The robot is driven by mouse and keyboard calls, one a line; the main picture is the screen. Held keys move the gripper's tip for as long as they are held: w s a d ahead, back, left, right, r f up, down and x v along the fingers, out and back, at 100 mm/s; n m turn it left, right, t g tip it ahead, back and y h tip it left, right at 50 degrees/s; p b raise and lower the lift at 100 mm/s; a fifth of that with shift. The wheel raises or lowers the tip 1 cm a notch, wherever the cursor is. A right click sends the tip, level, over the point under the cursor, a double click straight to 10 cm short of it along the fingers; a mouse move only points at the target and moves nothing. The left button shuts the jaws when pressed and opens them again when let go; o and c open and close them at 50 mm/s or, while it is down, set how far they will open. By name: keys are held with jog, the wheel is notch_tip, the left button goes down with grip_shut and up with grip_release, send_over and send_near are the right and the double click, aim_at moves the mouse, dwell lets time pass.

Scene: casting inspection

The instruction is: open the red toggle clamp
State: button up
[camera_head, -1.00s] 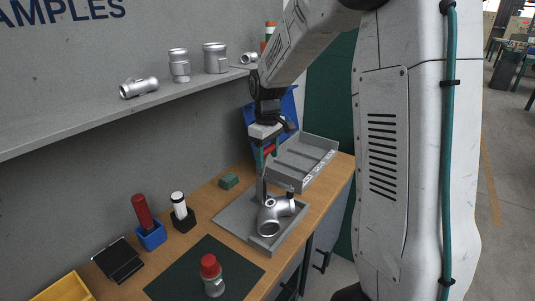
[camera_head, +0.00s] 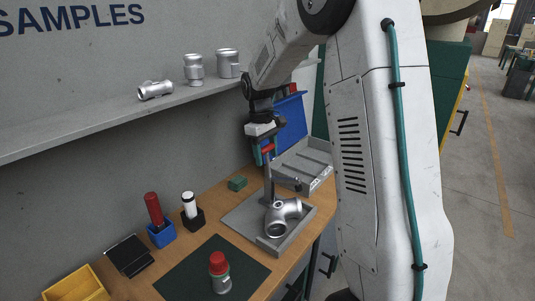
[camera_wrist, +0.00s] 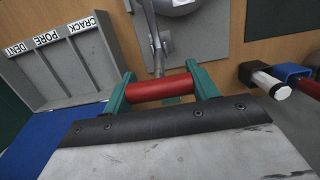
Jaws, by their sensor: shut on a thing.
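The clamp's red handle grip (camera_wrist: 160,89) lies crosswise between the two green fingers of my gripper (camera_wrist: 162,90) in the wrist view. My gripper (camera_head: 267,152) is shut on it, above the grey fixture plate (camera_head: 242,221) in the head view. The clamp's metal lever (camera_wrist: 153,35) runs from the grip toward the plate, and in the head view it stands nearly upright. A silver pipe casting (camera_head: 283,214) sits on the plate beside the lever.
A grey sorting tray (camera_head: 310,168) labelled CRACK, PORE and DENT stands behind the plate. A shelf (camera_head: 100,112) with castings runs above.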

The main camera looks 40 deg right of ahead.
jog(key=o, duration=1.4)
jog(key=shift+w, duration=0.1)
jog(key=shift+w+a+r, duration=0.1)
jog(key=shift+w+r, duration=0.05)
jog(key=shift+r, duration=1.15)
jog(key=shift+w+r, duration=0.15)
jog(key=shift+r, duration=1.15)
jog(key=shift+w+a+r, duration=0.1)
jog(key=shift+w+r, duration=0.05)
jog(key=shift+r, duration=1.15)
jog(key=shift+c, duration=0.4)
